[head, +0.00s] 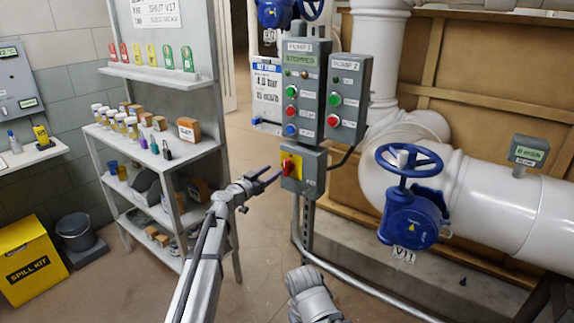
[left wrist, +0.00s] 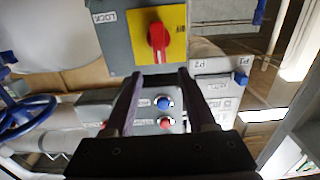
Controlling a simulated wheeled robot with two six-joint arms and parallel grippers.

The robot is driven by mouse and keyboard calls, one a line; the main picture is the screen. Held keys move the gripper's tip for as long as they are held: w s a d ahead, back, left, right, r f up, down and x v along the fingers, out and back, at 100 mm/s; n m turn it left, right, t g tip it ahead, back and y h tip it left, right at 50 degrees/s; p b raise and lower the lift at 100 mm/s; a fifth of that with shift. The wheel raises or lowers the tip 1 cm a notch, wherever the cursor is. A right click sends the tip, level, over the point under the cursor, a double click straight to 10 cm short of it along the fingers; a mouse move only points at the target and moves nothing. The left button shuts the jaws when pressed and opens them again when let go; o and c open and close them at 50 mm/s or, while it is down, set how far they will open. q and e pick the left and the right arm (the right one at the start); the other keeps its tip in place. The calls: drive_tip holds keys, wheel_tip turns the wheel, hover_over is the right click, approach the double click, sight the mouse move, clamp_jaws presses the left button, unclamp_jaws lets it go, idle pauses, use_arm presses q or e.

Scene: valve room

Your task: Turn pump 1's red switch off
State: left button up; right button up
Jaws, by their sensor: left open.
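The red switch (head: 287,167) is a rotary handle on a yellow plate (head: 297,162), on a grey box below the PUMP 1 panel (head: 303,90). In the left wrist view the red switch (left wrist: 158,42) stands about upright on its yellow plate (left wrist: 176,30). The panel's display reads STOPPED. My left gripper (head: 276,176) is open and empty, just left of the switch in the head view. In the left wrist view its fingertips (left wrist: 158,74) straddle the switch's line, apparently short of the handle.
A PUMP 2 panel (head: 347,102) adjoins on the right. A blue valve wheel (head: 409,162) sits on the large white pipe (head: 487,187). A shelf unit (head: 150,150) stands left of my arm. A bent metal conduit (head: 350,285) runs low in front.

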sight(284, 163)
use_arm(q)
drive_tip(key=x, duration=0.7)
drive_tip(key=shift+w+d, duration=0.15)
clamp_jaws()
idle(0.4)
